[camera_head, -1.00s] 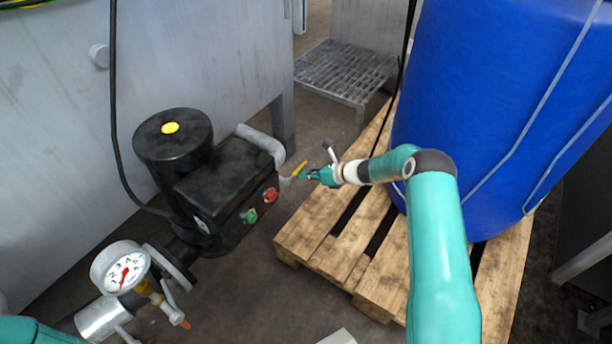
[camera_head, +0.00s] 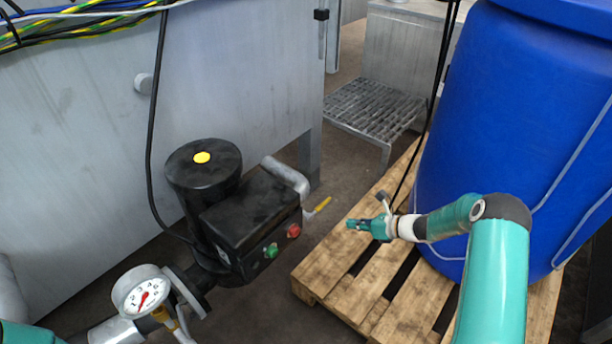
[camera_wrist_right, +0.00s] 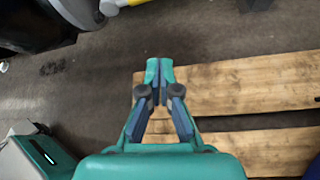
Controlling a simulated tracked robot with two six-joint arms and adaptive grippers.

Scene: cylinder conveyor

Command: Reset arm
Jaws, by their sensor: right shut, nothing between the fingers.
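My right gripper (camera_head: 358,225) is shut and empty, held out to the left over the wooden pallet (camera_head: 322,266). In the right wrist view its fingertips (camera_wrist_right: 159,70) meet, with nothing between them, above the pallet's edge. The black motor unit (camera_head: 247,215) stands to its left, with a red button (camera_head: 293,231) and a green button (camera_head: 271,251). A yellow-handled lever (camera_head: 322,204) sticks out by the motor, apart from the gripper. At the lower left edge a bit of teal arm shows, but the left gripper is out of view.
A large blue barrel (camera_head: 500,120) stands on the pallet close behind my right arm. A pressure gauge (camera_head: 142,292) and piping are at the lower left. A grey metal wall (camera_head: 80,130) and a grated step (camera_head: 370,108) lie behind. Bare floor lies between motor and pallet.

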